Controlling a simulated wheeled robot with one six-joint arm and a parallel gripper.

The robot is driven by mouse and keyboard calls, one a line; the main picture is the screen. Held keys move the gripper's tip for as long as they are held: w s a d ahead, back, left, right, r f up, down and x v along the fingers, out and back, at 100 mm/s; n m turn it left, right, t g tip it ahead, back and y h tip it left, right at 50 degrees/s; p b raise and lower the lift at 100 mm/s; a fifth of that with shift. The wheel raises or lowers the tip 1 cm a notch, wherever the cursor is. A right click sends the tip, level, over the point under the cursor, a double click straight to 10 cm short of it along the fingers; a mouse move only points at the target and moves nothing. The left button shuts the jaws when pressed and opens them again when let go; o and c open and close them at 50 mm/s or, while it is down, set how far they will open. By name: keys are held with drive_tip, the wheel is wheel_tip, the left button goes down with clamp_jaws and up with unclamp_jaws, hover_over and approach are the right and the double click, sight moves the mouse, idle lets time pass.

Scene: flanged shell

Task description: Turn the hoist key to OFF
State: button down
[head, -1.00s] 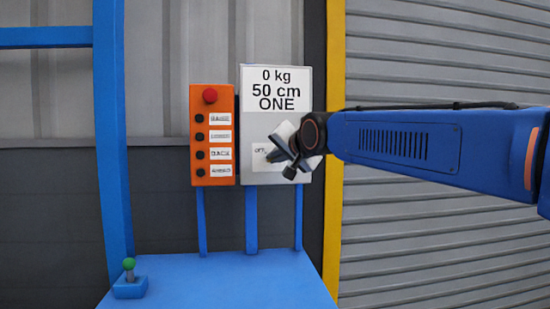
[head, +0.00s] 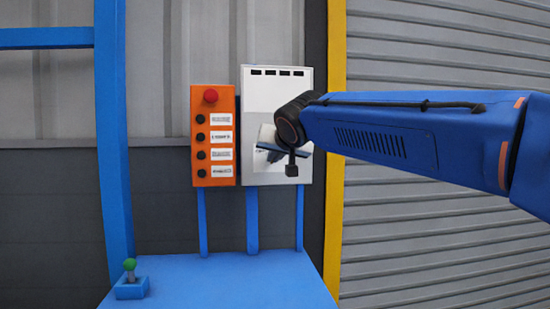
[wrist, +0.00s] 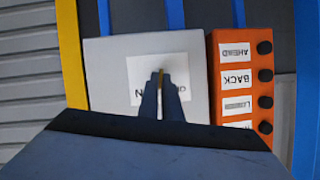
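The grey control box (head: 254,125) stands right of the orange button box. In the head view my wrist and gripper (head: 270,143) cover the key.
The orange button box (head: 212,170) with a red button is just left of the grey box. A green-knobbed lever (head: 130,268) stands on the blue surface (head: 225,280) below. A yellow post (head: 335,150) and grey shutter are to the right.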

drive_tip(key=n+h, duration=0.1)
drive_tip(key=n, duration=0.1)
drive_tip(key=n+t+h, duration=0.1)
drive_tip(key=n+h, duration=0.1)
drive_tip(key=n, duration=0.1)
drive_tip(key=a+n+t+h, duration=0.1)
drive_tip(key=n+h, duration=0.1)
drive_tip(key=shift+s+f+n, duration=0.1)
drive_tip(key=shift+f+n, duration=0.15)
drive_tip(key=shift+n, duration=0.05)
idle(0.6)
drive_tip(key=c, duration=2)
unclamp_jaws()
drive_tip(key=shift+s, duration=0.1)
drive_tip(key=v, duration=1.7)
drive_tip(key=shift+s, duration=0.15)
